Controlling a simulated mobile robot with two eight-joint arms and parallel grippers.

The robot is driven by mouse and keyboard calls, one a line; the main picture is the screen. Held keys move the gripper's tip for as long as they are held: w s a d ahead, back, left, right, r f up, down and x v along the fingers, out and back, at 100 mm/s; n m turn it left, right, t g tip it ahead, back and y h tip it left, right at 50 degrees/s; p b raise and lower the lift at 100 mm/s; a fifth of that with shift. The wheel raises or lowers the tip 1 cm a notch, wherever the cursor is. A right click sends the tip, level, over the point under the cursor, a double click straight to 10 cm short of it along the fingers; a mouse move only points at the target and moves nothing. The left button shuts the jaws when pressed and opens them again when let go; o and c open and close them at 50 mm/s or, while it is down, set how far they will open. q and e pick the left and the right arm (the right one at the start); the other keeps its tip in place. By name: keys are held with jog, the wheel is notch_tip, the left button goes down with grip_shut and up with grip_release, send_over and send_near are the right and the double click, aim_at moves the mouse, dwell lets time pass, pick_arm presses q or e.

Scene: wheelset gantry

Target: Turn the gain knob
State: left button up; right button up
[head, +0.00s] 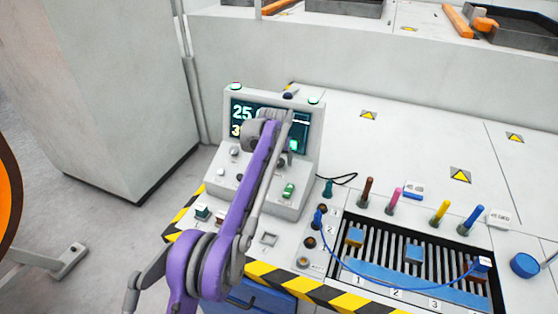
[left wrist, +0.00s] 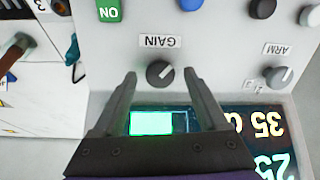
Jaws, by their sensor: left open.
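The gain knob (left wrist: 160,73) is a dark round knob with a pale pointer line on the light grey panel, beside its upside-down GAIN label (left wrist: 160,41) in the left wrist view. My left gripper (left wrist: 160,76) is open, with one fingertip on each side of the knob. Gaps show between the fingers and the knob; I cannot tell how far the tips are from the panel. In the head view my left arm reaches over the control box (head: 315,145), and the gripper hides the knob there.
The ARM knob (left wrist: 279,78) and the green ON switch (left wrist: 108,10) are near the gain knob. The lit display (head: 240,112) is partly covered by my wrist. Right of the box are several coloured plugs, including a yellow one (head: 440,211), and a slotted tray with a blue cable.

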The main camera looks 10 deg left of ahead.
pick_arm(q)
jog(key=shift+f, duration=0.2)
jog(key=shift+c, duration=0.3)
grip_shut()
